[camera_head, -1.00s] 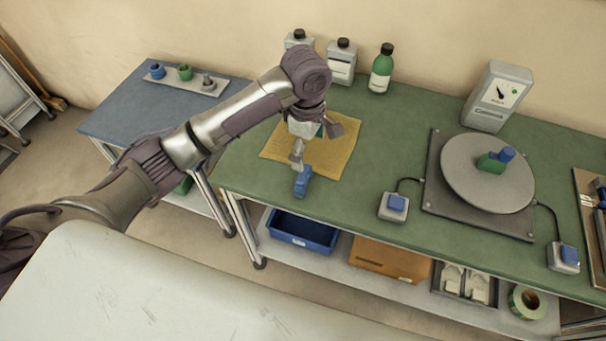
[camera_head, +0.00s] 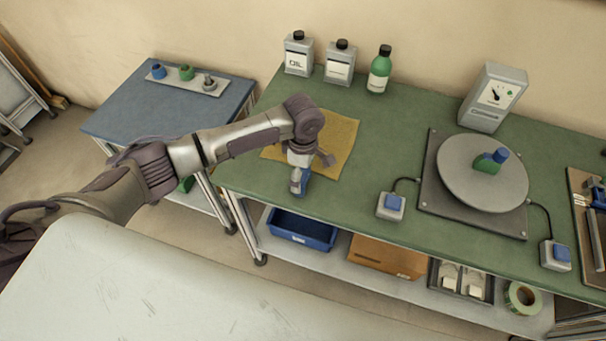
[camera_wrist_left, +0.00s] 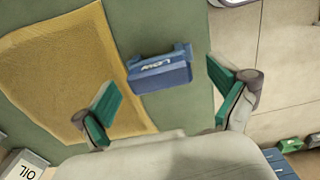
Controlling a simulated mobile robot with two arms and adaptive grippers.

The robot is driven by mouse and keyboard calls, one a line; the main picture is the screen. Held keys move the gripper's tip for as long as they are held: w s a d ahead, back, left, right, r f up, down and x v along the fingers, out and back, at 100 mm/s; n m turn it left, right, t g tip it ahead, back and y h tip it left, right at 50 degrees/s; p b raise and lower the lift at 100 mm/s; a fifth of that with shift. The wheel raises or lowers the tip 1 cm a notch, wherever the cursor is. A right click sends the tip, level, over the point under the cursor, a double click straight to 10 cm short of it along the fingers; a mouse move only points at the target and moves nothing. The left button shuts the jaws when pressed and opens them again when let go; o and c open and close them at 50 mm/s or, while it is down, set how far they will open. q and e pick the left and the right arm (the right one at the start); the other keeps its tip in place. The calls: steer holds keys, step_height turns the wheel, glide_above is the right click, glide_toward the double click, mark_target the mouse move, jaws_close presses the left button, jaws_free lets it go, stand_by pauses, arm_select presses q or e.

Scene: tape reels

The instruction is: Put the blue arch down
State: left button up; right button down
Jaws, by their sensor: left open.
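The blue arch (camera_head: 304,183) is on the green bench top by the front edge, partly hidden behind my left gripper (camera_head: 312,171). In the left wrist view, the arch (camera_wrist_left: 160,74) shows as a blue block with white lettering, beside the corner of the yellow cloth. The left gripper (camera_wrist_left: 163,80) is open, its two green-padded fingers spread wide on either side of the arch. In that view, gaps show between the pads and the arch. My right gripper is not in view.
The yellow cloth (camera_head: 343,135) lies behind the gripper. To the right are a switch box (camera_head: 390,207) and a grey turntable (camera_head: 460,180) bearing a green and blue piece (camera_head: 489,162). Bottles (camera_head: 339,62) stand along the wall. A blue bin (camera_head: 302,230) sits on the shelf below.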

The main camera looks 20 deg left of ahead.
arm_select(q)
steer(key=shift+f, duration=1.05)
steer(key=shift+r, duration=0.1)
steer(key=c, duration=1.4)
